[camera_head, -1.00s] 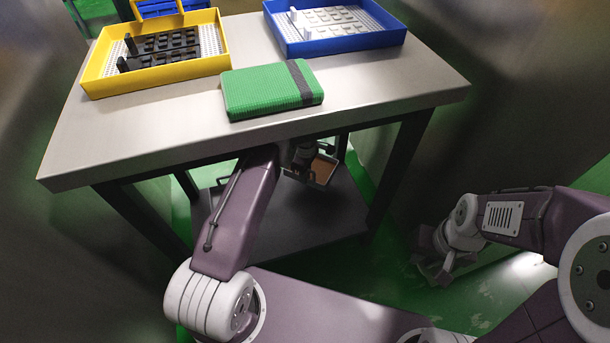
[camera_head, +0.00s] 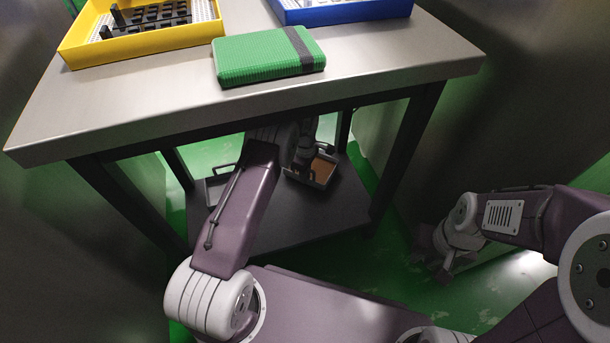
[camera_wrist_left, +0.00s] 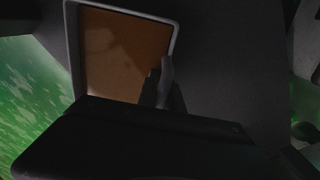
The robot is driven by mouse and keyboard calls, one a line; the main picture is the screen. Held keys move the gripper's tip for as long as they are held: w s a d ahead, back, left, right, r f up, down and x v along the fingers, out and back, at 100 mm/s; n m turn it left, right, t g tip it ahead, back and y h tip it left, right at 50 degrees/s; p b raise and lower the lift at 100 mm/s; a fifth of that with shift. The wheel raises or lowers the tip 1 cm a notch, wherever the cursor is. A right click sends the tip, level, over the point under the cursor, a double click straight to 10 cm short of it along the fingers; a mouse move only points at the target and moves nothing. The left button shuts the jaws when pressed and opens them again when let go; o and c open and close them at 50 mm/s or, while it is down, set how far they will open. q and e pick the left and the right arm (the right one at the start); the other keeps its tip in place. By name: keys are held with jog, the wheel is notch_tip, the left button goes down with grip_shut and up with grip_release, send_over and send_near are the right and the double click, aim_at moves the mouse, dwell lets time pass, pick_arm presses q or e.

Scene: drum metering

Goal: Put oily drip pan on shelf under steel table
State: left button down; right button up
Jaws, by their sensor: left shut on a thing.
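The oily drip pan (camera_head: 323,170), a grey-rimmed tray with a brown bottom, is under the steel table (camera_head: 120,112), above or on the dark lower shelf (camera_head: 300,222); I cannot tell whether it touches. In the left wrist view the pan (camera_wrist_left: 115,50) shows brown inside, with a finger at its near right edge.
On the tabletop are a green case (camera_head: 262,58), a yellow tray (camera_head: 140,45) and a blue tray (camera_head: 345,12). Table legs (camera_head: 405,150) flank the shelf. A dark handle-like shape (camera_head: 222,167) shows left of my arm. Bare shelf shows at the front.

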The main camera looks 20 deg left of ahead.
pick_arm(q)
jog(key=shift+f, duration=0.5)
jog(key=c, duration=1.4)
grip_release()
notch_tip(320, 180, up, 9)
jog(key=p, duration=0.6)
jog(key=shift+r+p, duration=0.2)
jog(key=shift+p, duration=0.2)
jog(key=shift+f, duration=0.1)
